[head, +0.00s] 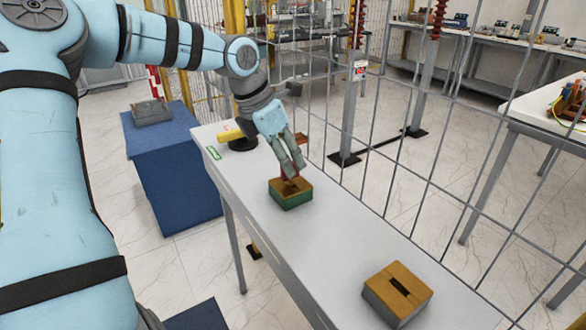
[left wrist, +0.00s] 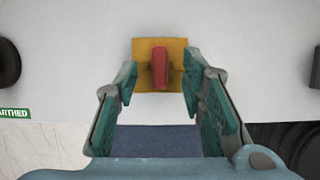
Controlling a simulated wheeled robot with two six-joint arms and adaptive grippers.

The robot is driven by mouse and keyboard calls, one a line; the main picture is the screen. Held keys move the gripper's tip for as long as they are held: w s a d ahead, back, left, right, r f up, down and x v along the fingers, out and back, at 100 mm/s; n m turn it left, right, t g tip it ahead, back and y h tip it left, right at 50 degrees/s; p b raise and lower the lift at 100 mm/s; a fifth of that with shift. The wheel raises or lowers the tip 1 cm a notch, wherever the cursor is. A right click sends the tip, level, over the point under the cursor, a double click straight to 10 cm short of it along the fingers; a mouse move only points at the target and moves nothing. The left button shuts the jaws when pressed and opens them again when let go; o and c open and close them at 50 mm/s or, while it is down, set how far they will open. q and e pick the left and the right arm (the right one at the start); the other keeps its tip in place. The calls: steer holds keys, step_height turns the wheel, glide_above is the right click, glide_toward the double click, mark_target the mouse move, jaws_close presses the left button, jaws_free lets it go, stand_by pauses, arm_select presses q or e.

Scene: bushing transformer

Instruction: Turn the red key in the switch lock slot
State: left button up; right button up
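The red key (left wrist: 160,68) stands upright in the slot of a yellow-topped lock box (left wrist: 145,87) in the left wrist view. In the head view this box (head: 291,199) has green sides and sits on the white table; the key is mostly hidden by my fingers. My left gripper (head: 294,168) points down over the box. In the left wrist view the fingers of my left gripper (left wrist: 160,85) are open, one on each side of the key, with clear gaps. I cannot tell how far down the fingertips reach beside it. My right gripper is not in view.
A second box (head: 381,299) with grey sides and a dark slot in its yellow top sits nearer on the table (head: 330,255). A black round base with a yellow part (head: 231,133) stands at the far end. A wire mesh fence (head: 440,150) runs along the right side.

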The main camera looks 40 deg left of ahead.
arm_select(q)
steer(key=shift+x, duration=1.05)
steer(key=shift+w+d+f, duration=0.15)
steer(key=shift+w+f, duration=0.05)
steer(key=shift+f, duration=0.25)
steer(key=shift+s, duration=0.1)
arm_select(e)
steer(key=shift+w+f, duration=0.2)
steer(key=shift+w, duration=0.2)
arm_select(q)
jaws_close()
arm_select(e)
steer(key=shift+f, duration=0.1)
